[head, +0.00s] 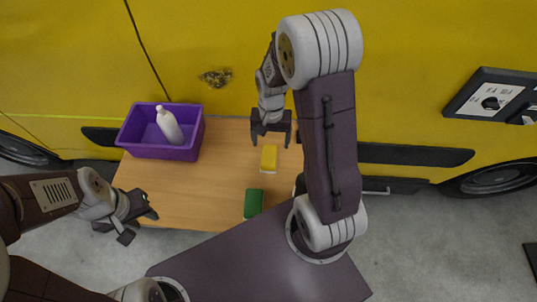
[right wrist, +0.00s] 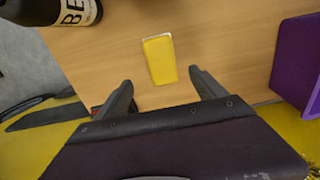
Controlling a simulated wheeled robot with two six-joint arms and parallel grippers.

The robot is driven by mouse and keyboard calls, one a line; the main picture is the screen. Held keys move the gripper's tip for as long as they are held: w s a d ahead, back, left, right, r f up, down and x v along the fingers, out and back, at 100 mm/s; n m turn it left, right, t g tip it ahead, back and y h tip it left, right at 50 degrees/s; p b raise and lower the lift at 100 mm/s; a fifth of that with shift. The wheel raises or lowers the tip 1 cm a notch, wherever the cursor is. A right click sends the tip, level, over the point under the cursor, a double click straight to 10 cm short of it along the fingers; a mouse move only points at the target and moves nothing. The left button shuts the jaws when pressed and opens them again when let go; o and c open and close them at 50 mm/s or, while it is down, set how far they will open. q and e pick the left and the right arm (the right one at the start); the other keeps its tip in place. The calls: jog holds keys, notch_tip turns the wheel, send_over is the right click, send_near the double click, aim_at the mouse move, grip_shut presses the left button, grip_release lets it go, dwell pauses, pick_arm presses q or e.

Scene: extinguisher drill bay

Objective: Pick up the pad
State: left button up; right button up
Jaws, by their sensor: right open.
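A yellow pad (head: 269,157) with a pale edge lies flat on the wooden table (head: 215,192). It also shows in the right wrist view (right wrist: 159,60), just beyond the open fingers. My right gripper (head: 271,142) is open and empty, pointing at the pad, with its fingertips apart from it in the picture. The gripper also shows in the right wrist view (right wrist: 160,78). My left gripper (head: 138,224) is open and empty at the table's left front edge. A green block-like item (head: 253,204) lies nearer the table's front.
A purple bin (head: 157,151) holding a white bottle (head: 170,126) stands at the table's back left. A dark bottle with a pale label (right wrist: 72,11) shows in the right wrist view. A yellow vehicle side (head: 420,70) rises behind the table. The table's middle is clear.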

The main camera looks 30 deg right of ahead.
aim_at(269, 155)
notch_tip(269, 155, down, 4)
jog(key=shift+s+r, duration=0.15)
jog(key=shift+d, duration=0.1)
jog(key=f, duration=0.2)
jog(key=a+f, duration=0.1)
jog(key=f, duration=0.1)
jog(key=shift+f, duration=0.4)
jog(key=shift+d+f, duration=0.1)
jog(key=shift+f, duration=0.15)
jog(key=c, duration=1.5)
notch_tip(269, 155, up, 10)
jog(key=shift+r+p, duration=0.1)
jog(key=shift+p, duration=0.2)
jog(key=o, duration=0.6)
jog(key=shift+c, duration=0.2)
jog(key=c, duration=0.3)
jog(key=shift+c, duration=0.2)
